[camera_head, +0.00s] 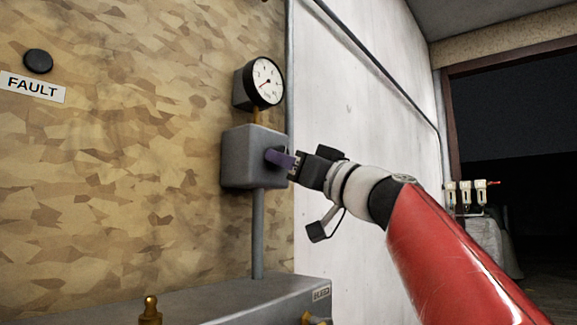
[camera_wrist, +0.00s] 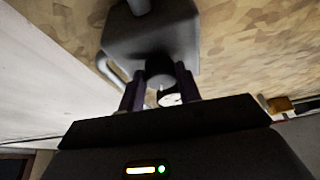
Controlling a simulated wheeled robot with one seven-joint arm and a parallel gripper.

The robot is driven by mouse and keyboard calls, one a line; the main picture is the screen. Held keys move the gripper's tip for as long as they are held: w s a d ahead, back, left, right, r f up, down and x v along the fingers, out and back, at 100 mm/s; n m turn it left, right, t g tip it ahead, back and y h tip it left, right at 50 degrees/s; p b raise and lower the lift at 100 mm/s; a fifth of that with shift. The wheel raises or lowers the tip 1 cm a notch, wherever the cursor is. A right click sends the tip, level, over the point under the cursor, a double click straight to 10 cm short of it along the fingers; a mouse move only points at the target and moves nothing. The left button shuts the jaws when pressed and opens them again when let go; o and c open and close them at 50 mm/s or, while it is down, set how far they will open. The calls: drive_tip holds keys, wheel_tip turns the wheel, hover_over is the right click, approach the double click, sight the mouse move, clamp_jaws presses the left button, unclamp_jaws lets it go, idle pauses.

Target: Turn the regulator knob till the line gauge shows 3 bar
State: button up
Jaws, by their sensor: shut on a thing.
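The line gauge (camera_head: 265,82) is a round white dial in a black rim, mounted on the wall above a grey regulator box (camera_head: 240,160). Its needle points to the lower left; the figures are too small to read. My gripper (camera_head: 278,158), with purple fingers, is at the box's front right. In the wrist view, my gripper's fingers (camera_wrist: 160,82) are closed on either side of the dark grey round regulator knob (camera_wrist: 160,68). The fingers mostly hide the knob in the head view.
A grey pipe (camera_head: 258,235) runs from the regulator box down to a grey cabinet (camera_head: 250,301). A brass fitting (camera_head: 150,311) stands on the cabinet. A FAULT label (camera_head: 32,87) and black round part (camera_head: 38,61) are on the left wall. A dark doorway opens at right.

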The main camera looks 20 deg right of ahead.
drive_tip(key=shift+s+a+r+m+t+h+p, duration=0.1)
drive_tip(key=shift+m+h+p, duration=1.1)
drive_tip(key=shift+m, duration=1.3)
drive_tip(key=shift+s+a+r+m+t+h+p, duration=0.15)
drive_tip(key=shift+m+h+p, duration=1.05)
drive_tip(key=shift+m, duration=1.3)
drive_tip(key=shift+s+a+r+m+t+h+p, duration=0.1)
drive_tip(key=shift+m+h+p, duration=1.1)
drive_tip(key=shift+m, duration=1.3)
drive_tip(key=shift+f, duration=0.1)
drive_tip(key=o, duration=1)
drive_tip(key=shift+c, duration=0.2)
drive_tip(key=b+v, duration=0.1)
drive_tip(key=v, duration=0.6)
drive_tip(key=shift+s, duration=0.35)
